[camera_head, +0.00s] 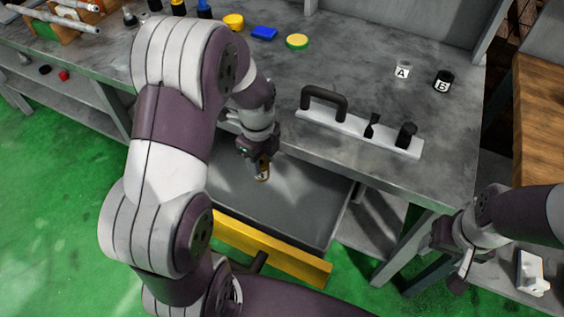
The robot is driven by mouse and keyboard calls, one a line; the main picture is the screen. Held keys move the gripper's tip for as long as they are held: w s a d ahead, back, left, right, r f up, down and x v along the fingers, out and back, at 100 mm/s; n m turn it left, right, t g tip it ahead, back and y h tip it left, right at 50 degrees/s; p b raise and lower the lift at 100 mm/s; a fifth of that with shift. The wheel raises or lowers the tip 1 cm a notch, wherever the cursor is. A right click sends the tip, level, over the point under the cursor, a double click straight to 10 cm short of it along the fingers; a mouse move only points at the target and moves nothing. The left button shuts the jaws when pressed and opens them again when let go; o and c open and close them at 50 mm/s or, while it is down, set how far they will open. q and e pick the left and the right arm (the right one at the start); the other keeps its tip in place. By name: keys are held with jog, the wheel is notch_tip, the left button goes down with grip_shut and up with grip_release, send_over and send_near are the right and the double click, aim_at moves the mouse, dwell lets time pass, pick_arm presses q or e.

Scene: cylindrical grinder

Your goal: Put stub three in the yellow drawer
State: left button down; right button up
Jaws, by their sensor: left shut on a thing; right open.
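The mark is too small to read surely. The yellow drawer (295,263) is pulled out from under the grey bench; its front is yellow with a dark handle, and its grey floor looks bare where visible. My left arm hides the drawer's left part. I cannot tell whether the stub touches the floor. My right gripper (461,272) is open and empty, low at the right beside the bench leg.
On the bench (440,150) stand a white plate (345,130) with a black handle and knobs, a pot marked A (402,70) and a pot marked B (443,80). A wooden surface (545,120) is at right.

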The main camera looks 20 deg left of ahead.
pick_arm(q)
jog(key=f, duration=0.2)
jog(key=s+f, duration=0.1)
jog(key=shift+f+b, duration=0.35)
jog(key=shift+w+f+b, duration=0.1)
jog(key=shift+f+b, duration=0.4)
jog(key=shift+f, duration=2.1)
pick_arm(e)
jog(key=shift+s+f, duration=0.4)
jog(key=shift+f, duration=0.45)
pick_arm(q)
jog(key=shift+f, duration=0.1)
jog(key=c, duration=0.6)
grip_release()
